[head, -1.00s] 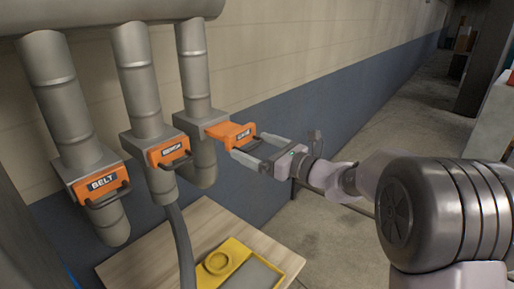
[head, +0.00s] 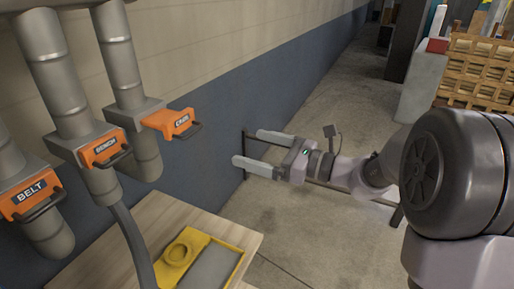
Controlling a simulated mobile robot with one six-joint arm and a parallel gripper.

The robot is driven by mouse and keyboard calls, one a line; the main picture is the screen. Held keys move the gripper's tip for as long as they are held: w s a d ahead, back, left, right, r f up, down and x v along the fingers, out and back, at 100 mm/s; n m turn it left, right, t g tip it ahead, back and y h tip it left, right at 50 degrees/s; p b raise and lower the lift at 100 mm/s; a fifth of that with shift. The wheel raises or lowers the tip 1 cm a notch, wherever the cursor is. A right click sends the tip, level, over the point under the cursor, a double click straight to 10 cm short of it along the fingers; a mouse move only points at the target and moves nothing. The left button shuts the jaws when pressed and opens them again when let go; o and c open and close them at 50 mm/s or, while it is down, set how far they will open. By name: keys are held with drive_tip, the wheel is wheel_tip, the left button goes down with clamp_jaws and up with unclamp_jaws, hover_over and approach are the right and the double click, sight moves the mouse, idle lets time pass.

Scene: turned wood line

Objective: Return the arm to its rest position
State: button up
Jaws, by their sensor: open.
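My gripper (head: 248,147) is open and empty, its two pale fingers spread and pointing left. It hangs in free air over the floor, to the right of the orange gate labelled CNC or similar (head: 170,122) and apart from it. That gate sticks out of its grey duct. The orange gate labelled BENCH (head: 104,149) and the orange gate labelled BELT (head: 28,199) sit in their ducts further left, each with a dark handle. My arm reaches in from the right.
A wooden table (head: 165,212) with a yellow tray (head: 232,250) stands below the ducts. A grey hose (head: 133,240) hangs from the BENCH duct. A wooden crate stack (head: 485,75) and a grey block (head: 424,85) stand at the upper right. The floor (head: 330,110) beyond the arm is clear.

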drive_tip(key=s+a+f+n+g+h+b, duration=0.25)
drive_tip(key=s+f+n+h+b, duration=0.35)
drive_tip(key=s, duration=0.5)
drive_tip(key=s+a+f+n+g+h+b, duration=0.1)
drive_tip(key=s+f+n+g+h+b, duration=0.2)
drive_tip(key=s+f+n, duration=0.7)
drive_tip(key=s+d+f+n+t+h+b, duration=0.2)
drive_tip(key=s+d, duration=0.4)
drive_tip(key=d, duration=0.3)
drive_tip(key=shift+s+f+n+h+b, duration=0.3)
drive_tip(key=shift+f+n+h+b, duration=0.55)
drive_tip(key=shift+h, duration=0.35)
drive_tip(key=shift+a, duration=0.15)
